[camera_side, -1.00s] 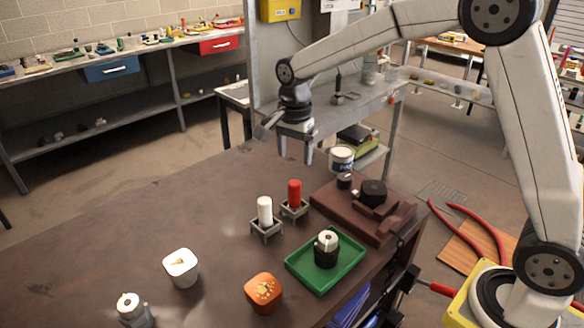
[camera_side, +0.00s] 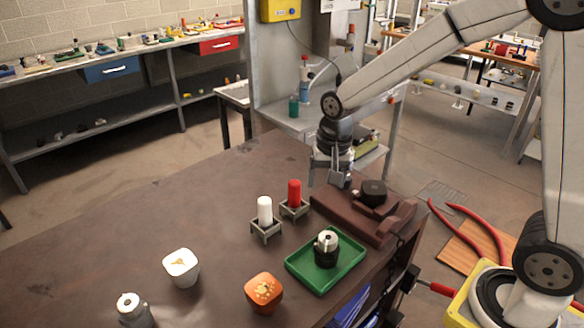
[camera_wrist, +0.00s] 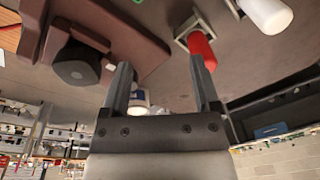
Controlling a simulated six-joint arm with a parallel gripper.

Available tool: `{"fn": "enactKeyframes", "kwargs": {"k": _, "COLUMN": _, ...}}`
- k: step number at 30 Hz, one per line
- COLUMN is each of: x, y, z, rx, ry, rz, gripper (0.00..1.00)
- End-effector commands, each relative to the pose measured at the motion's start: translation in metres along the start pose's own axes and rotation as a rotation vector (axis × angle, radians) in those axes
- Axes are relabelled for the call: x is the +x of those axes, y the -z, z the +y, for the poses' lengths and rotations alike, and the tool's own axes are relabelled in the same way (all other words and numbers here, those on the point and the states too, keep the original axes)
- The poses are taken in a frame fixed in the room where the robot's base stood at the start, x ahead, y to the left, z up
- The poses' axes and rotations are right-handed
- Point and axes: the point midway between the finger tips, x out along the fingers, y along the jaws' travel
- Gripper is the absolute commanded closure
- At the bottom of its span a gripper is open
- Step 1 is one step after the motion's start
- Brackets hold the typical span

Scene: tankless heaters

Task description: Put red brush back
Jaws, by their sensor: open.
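A red cylinder (camera_side: 294,192), apparently the red brush, stands upright in a small grey square holder (camera_side: 294,210). A white cylinder (camera_side: 264,210) stands in a matching holder (camera_side: 265,229) beside it. My gripper (camera_side: 328,182) is open and above the table's back right part, to the right of the red cylinder and apart from it. In the wrist view my gripper (camera_wrist: 160,66) has nothing between its fingers. The red cylinder (camera_wrist: 203,50) shows there just beyond the right finger, partly covered by it.
A brown stepped block with a black knob (camera_side: 373,192) lies close to the gripper's right. A green tray (camera_side: 300,278) with a black-and-white item (camera_side: 326,250) is in front. An orange cup (camera_side: 263,290) and white cup (camera_side: 181,267) stand front left. The left tabletop is clear.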

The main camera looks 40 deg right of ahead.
Motion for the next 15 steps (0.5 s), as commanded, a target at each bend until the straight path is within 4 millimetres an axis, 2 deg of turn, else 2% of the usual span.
{"fn": "enactKeyframes", "kwargs": {"k": 9, "x": 0.019, "y": -0.053, "z": 0.055, "rx": -0.452, "ry": 0.035, "rz": 0.072, "gripper": 0.21}}
{"fn": "enactKeyframes", "kwargs": {"k": 15, "x": 0.026, "y": -0.076, "z": 0.076, "rx": -0.635, "ry": 0.040, "rz": 0.108, "gripper": 0.21}}
